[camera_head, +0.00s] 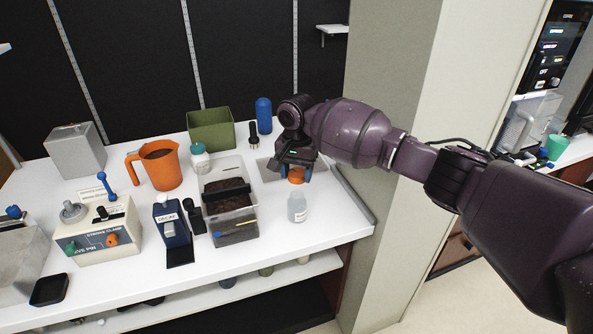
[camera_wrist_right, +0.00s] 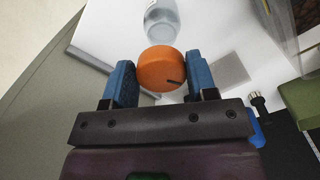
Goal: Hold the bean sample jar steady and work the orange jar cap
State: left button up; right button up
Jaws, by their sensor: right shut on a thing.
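The bean sample jar (camera_head: 297,207) is a small clear jar with a pale label. It stands upright on the white counter, and its body also shows at the top of the right wrist view (camera_wrist_right: 160,18). The orange jar cap (camera_head: 296,175) is apart from the jar, behind its mouth in the head view. My right gripper (camera_head: 295,171) is shut on the cap, with blue fingers on both sides of it in the right wrist view (camera_wrist_right: 161,70). A dark mark shows on the cap top. My left gripper is not in view, and nothing holds the jar.
A clear bin of dark grounds (camera_head: 230,205) stands left of the jar. A green box (camera_head: 211,129), a blue bottle (camera_head: 264,115) and a dark brush (camera_head: 254,135) are behind. An orange jug (camera_head: 158,165) stands farther left. A wall (camera_head: 390,120) rises beyond the counter's right edge.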

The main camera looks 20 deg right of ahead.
aim_at(296, 196)
jog(key=shift+w, duration=0.1)
dwell(0.3)
jog(key=shift+r+p, duration=0.15)
jog(key=shift+p, duration=0.35)
jog(key=shift+f, duration=0.35)
notch_tip(296, 196, down, 3)
jog(key=shift+r, duration=0.2)
jog(key=shift+f, duration=0.8)
